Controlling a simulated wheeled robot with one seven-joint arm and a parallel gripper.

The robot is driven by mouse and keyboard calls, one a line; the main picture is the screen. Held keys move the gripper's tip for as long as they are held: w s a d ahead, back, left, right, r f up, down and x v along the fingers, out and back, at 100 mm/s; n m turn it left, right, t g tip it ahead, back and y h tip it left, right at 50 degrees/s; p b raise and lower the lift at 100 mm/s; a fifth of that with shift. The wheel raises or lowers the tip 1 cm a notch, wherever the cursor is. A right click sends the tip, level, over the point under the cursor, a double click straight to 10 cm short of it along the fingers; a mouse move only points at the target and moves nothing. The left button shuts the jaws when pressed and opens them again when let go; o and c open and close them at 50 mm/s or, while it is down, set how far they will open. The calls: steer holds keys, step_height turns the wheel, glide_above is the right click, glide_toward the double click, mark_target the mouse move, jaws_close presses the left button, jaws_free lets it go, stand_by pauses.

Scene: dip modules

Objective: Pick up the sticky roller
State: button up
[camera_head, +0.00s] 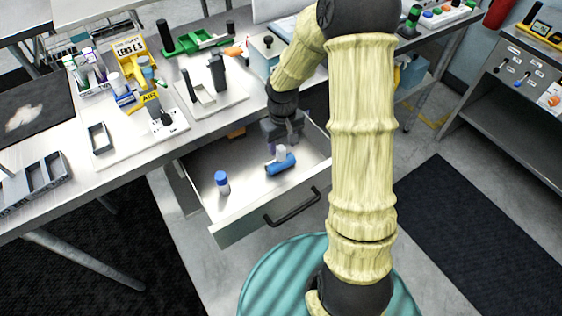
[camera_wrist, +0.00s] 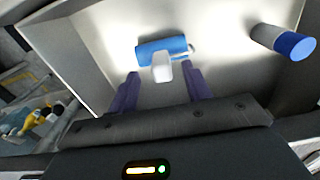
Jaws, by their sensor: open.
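The sticky roller (camera_head: 281,166) has a blue cylinder and a short pale handle. It lies in the open drawer (camera_head: 240,207), right of the drawer's middle in the head view. In the wrist view the blue roller (camera_wrist: 160,48) lies just beyond my fingertips, with its white handle pointing toward my gripper. My gripper (camera_head: 284,140) reaches down into the drawer from above. In the wrist view my gripper (camera_wrist: 162,80) has its two purple fingers apart, one on each side of the handle's line. Nothing is held. I cannot tell the exact height gap.
Drawer walls surround the roller. The workbench (camera_head: 125,165) above holds trays and tools.

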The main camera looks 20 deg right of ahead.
mark_target(281, 154)
steer(key=shift+f, duration=0.25)
steer(key=shift+f, duration=0.1)
steer(key=f, duration=0.5)
steer(key=shift+w+a, duration=0.15)
steer(key=shift+w, duration=0.1)
steer(key=shift+c, duration=0.4)
jaws_close()
